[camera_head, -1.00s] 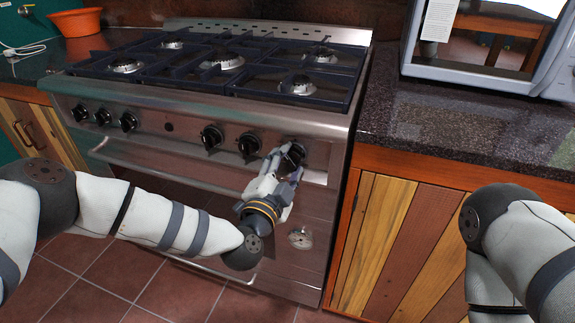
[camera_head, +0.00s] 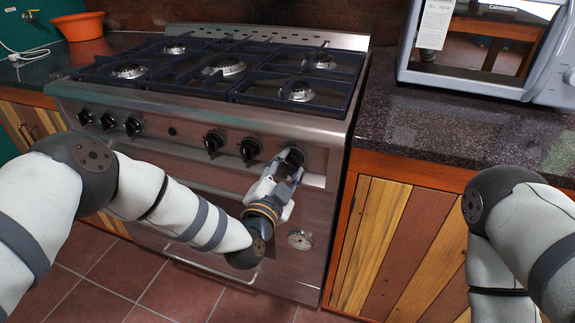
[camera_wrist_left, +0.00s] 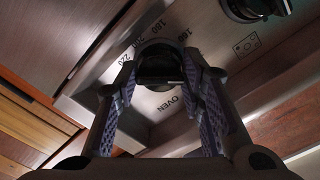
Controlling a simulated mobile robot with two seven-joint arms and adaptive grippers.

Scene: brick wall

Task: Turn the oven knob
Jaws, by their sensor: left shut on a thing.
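The oven knob (camera_wrist_left: 160,66) is a black round knob at the right end of the stove's front panel. In the left wrist view it sits between my fingers, with temperature numbers and the word OVEN printed around it. My left gripper (camera_head: 289,160) is shut on the knob, with a finger on each side. It also shows in the left wrist view (camera_wrist_left: 160,85). In the head view the gripper mostly hides this knob. The stove (camera_head: 225,190) is steel with a dark grate top. My right arm is at the right edge; its gripper is out of view.
Other black knobs (camera_head: 250,149) line the panel to the left, the nearest close to my gripper. A dark counter (camera_head: 440,130) over striped wooden doors (camera_head: 390,240) stands to the right, with a microwave (camera_head: 480,75) on it. An orange bowl (camera_head: 80,26) is at back left.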

